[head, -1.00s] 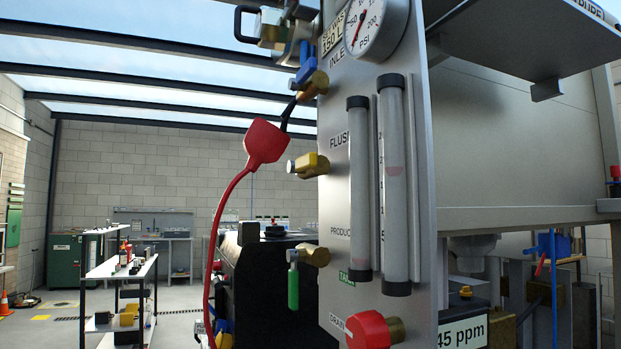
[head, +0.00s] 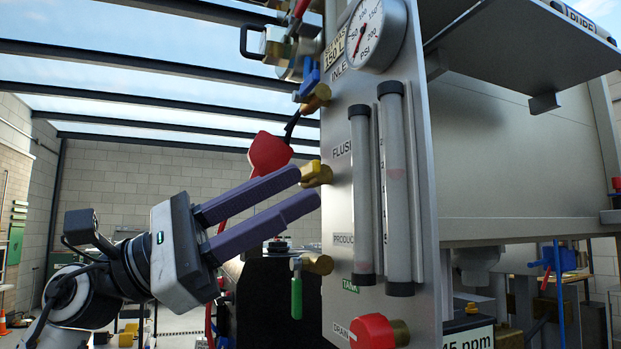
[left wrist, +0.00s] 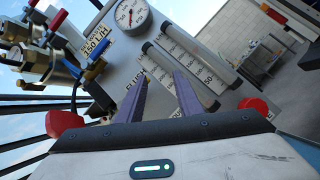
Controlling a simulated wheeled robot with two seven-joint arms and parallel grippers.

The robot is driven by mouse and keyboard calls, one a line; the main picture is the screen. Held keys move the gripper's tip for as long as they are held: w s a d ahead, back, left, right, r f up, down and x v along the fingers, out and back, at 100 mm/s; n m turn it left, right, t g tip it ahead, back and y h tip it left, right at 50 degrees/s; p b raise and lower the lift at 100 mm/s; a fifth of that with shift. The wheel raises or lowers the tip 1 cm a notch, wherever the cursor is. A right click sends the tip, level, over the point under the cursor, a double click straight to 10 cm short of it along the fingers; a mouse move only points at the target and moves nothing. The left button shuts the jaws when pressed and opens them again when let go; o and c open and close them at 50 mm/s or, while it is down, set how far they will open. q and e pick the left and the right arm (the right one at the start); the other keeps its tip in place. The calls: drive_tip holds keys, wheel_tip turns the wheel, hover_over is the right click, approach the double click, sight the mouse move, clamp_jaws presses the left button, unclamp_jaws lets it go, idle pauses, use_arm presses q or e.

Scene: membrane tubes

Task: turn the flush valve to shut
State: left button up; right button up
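The flush valve (head: 316,173) is a brass fitting with a yellow part, on the left side of the panel (head: 340,215) beside the FLUSH label. In the head view my left gripper (head: 308,186) is open, with its two purple fingers pointing at the panel. Its fingertips are close to the valve, mostly just left of and below it; I cannot tell whether they touch. In the left wrist view the open fingers (left wrist: 160,88) reach towards the panel near the FLUSH label. My right gripper is not in view.
A red piece (head: 268,155) with a red line hangs behind the fingers. A blue-handled valve (head: 308,82) is above, a green-handled valve (head: 297,290) below, and a red knob (head: 372,331) lower right. Two clear tubes (head: 397,190) stand on the panel front beneath a gauge (head: 375,32).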

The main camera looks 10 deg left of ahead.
sight(307, 169)
use_arm(q)
drive_tip(key=a+r+m+t+y, duration=0.35)
drive_tip(key=a+m+y, duration=0.25)
drive_tip(key=y, duration=0.2)
drive_tip(key=x, duration=0.6)
drive_tip(key=p+x, duration=0.1)
drive_tip(key=x, duration=0.2)
drive_tip(key=shift+s+d+r, duration=0.15)
drive_tip(key=shift+d+r, duration=0.1)
drive_tip(key=shift+d, duration=0.2)
clamp_jaws()
